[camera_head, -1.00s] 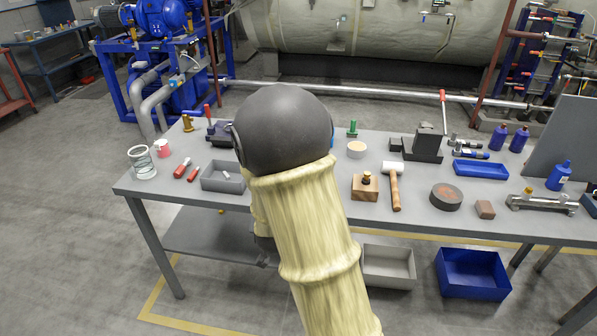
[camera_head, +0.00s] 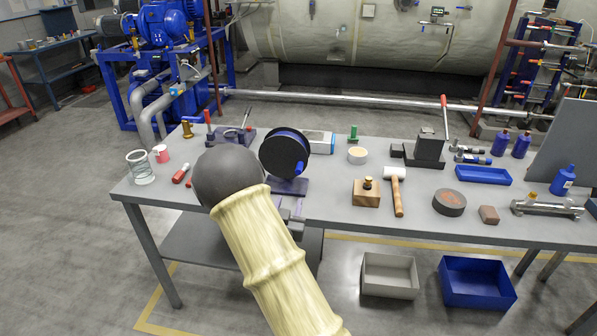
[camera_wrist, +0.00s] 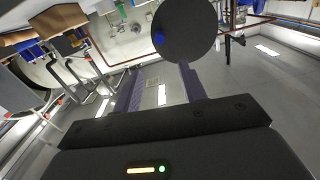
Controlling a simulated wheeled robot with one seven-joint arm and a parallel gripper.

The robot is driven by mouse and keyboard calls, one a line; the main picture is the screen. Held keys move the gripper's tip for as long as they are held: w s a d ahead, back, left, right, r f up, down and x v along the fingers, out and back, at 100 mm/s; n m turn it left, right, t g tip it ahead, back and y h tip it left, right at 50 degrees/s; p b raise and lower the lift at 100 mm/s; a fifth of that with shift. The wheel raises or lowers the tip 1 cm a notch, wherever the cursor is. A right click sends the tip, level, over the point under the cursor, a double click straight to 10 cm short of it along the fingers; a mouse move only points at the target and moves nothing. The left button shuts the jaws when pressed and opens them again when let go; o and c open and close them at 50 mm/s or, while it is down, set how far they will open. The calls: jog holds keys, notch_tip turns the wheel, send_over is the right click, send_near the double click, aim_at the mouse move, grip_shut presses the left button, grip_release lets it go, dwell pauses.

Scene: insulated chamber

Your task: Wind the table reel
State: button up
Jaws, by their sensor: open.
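The table reel (camera_head: 280,150) stands upright on the grey workbench, a black disc with a blue rim and a blue crank handle (camera_head: 299,168) low on its right side. In the wrist view the reel (camera_wrist: 190,32) is a dark disc just beyond the fingertips, with its blue handle (camera_wrist: 158,39) at its left edge. My gripper (camera_wrist: 160,82) is open, its two purple-grey fingers apart with nothing between them. In the head view my gripper (camera_head: 291,212) is partly hidden by my arm, in front of and below the reel. The fingers look apart from the handle.
Right of the reel are a wooden block (camera_head: 366,193), a mallet (camera_head: 397,190) and a round dark block (camera_head: 448,202). A vise-like tool (camera_head: 232,136) stands behind left. A glass jar (camera_head: 140,167) is at the left end. Bins (camera_head: 388,290) lie below.

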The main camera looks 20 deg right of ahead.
aim_at(298, 174)
jog(key=p+x, duration=0.3)
jog(key=x, duration=1.4)
jog(key=shift+d, duration=0.1)
grip_shut()
